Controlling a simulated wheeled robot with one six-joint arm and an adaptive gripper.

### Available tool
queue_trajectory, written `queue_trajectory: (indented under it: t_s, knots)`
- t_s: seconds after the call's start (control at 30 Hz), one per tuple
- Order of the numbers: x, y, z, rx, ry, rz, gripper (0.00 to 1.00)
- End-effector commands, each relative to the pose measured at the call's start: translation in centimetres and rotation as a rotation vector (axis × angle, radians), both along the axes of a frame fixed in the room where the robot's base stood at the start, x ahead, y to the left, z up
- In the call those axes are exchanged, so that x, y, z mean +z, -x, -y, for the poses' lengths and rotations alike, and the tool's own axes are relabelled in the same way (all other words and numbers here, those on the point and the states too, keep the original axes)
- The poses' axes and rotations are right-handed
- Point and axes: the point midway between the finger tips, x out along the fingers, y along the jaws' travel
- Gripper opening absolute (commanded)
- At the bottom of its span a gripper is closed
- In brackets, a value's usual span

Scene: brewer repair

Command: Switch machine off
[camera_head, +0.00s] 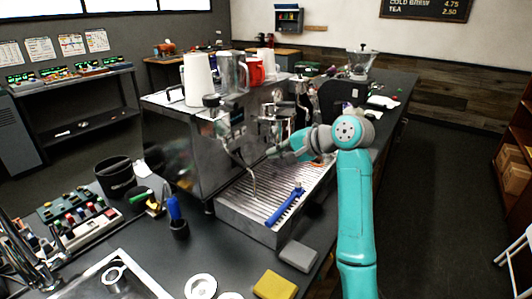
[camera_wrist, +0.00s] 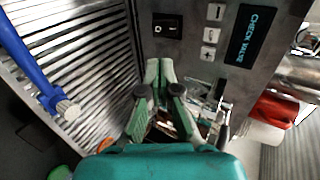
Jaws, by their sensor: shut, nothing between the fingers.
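The espresso machine (camera_head: 185,140) is a steel box on the dark counter, with a slatted drip tray (camera_head: 240,215) in front. In the wrist view, its front panel (camera_wrist: 190,60) carries a black rocker switch (camera_wrist: 168,26), several small light buttons (camera_wrist: 211,34) and a display (camera_wrist: 251,35) reading "CHECK VALVE". My gripper (camera_wrist: 159,68) is shut and empty. Its fingertips are close together below the switch in the picture, apart from it as far as I can tell. In the head view, my gripper (camera_head: 277,150) is in front of the machine, and the switch cannot be made out.
A blue brush (camera_head: 284,207) lies on the drip tray. A steam wand (camera_head: 246,170) hangs above the tray. Cups and a jug (camera_head: 232,73) stand on the machine. A yellow sponge (camera_head: 275,286) and grey block (camera_head: 298,256) lie on the front counter. A grinder (camera_head: 350,90) stands behind.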

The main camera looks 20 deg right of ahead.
Motion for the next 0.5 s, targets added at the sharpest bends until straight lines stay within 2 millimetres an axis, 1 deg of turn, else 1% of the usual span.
queue_trajectory:
  t_s: [0.03, 0.5]
  knots:
    - [-0.5, -0.6, -0.6, 0.004, -0.001, -0.004, 0.00]
    - [-4.7, -6.5, -4.9, 0.003, 0.000, -0.003, 0.00]
